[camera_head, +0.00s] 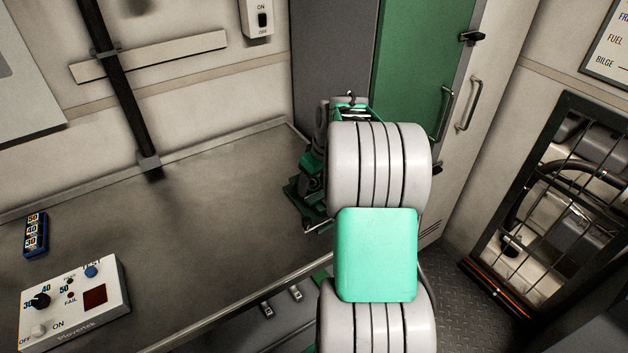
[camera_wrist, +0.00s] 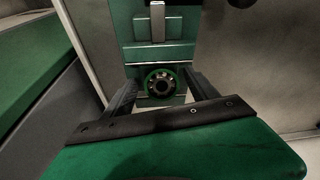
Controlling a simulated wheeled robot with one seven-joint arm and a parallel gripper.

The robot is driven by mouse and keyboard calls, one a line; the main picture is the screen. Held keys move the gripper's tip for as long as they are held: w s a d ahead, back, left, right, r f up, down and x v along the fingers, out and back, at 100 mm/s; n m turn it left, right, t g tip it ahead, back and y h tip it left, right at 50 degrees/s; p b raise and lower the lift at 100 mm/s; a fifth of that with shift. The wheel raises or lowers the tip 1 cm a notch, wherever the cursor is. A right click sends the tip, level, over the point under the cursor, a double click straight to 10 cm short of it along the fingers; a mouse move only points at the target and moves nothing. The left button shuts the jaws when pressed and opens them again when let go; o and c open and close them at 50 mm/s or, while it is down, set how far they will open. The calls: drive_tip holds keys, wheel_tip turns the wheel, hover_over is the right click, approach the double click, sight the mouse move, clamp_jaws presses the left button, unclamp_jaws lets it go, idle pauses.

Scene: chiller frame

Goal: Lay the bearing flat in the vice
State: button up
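The bearing (camera_wrist: 161,85) shows in the wrist view as a dark ring with a pale centre and a green rim, its round face toward the camera. It sits between the tips of my gripper (camera_wrist: 161,82), whose two dark fingers stand apart. I cannot tell whether the fingers touch it. The green vice (camera_wrist: 160,52) rises right behind the bearing, with a pale metal piece at its top. In the head view the vice (camera_head: 305,195) is at the bench's right end, partly hidden by my arm. My gripper and the bearing are hidden there.
The grey bench (camera_head: 190,220) is mostly clear left of the vice. A white tester box (camera_head: 75,303) and a blue block (camera_head: 36,235) lie at its left. A green cabinet door (camera_head: 420,60) with handles stands behind my arm. A caged opening (camera_head: 550,200) is at right.

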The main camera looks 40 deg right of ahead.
drive_tip(key=v, duration=1.2)
drive_tip(key=s+a, duration=0.2)
drive_tip(key=a, duration=0.7)
drive_tip(key=s+a, duration=0.2)
drive_tip(key=a, duration=0.7)
drive_tip(key=s+a+f+m, duration=0.1)
drive_tip(key=s+a+f, duration=0.4)
drive_tip(key=s+a, duration=0.3)
drive_tip(key=shift+s+t+b, duration=0.3)
drive_tip(key=shift+s+b, duration=0.1)
drive_tip(key=shift+s, duration=0.3)
drive_tip(key=shift+d, duration=0.1)
